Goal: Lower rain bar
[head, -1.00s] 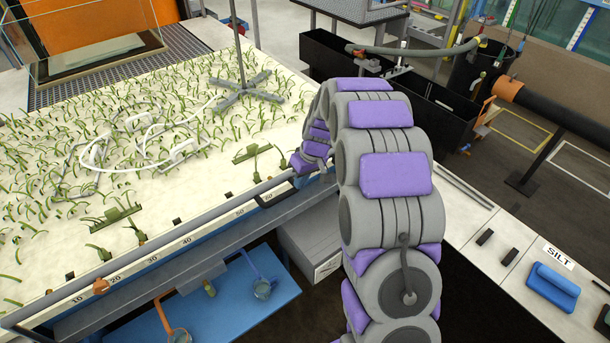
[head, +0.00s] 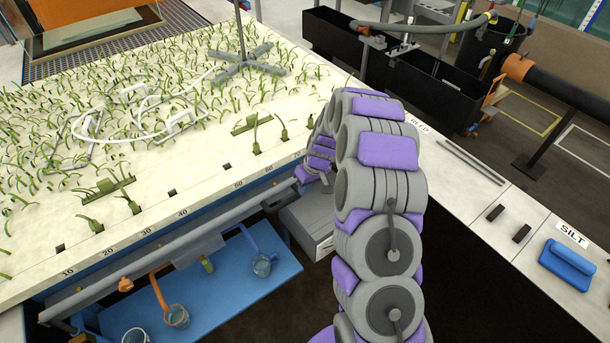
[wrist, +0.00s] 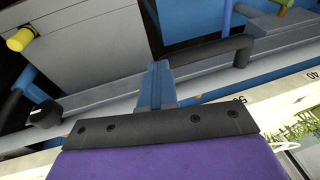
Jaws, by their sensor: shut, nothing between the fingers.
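The rain bar (head: 215,228) is a long grey bar along the front of the sand bed. In the head view it lies below the numbered scale edge, over the blue shelf. An orange fitting (head: 125,284) sits near its left end. In the wrist view a long grey rail (wrist: 265,66), seemingly the bar, crosses behind my gripper (wrist: 160,68). My gripper is shut and empty, its narrow blue-grey fingers overlapping the rail; I cannot tell whether they touch it. In the head view my arm's end is at the bar's right end, fingertips not clearly visible.
The sand bed (head: 150,208) with green plants stands behind the bar. Below is a blue shelf (head: 225,300) with cups and an orange pipe (head: 159,292). A grey box (head: 308,222) stands beside it. A white ledge with a blue SILT block (head: 567,265) is at right.

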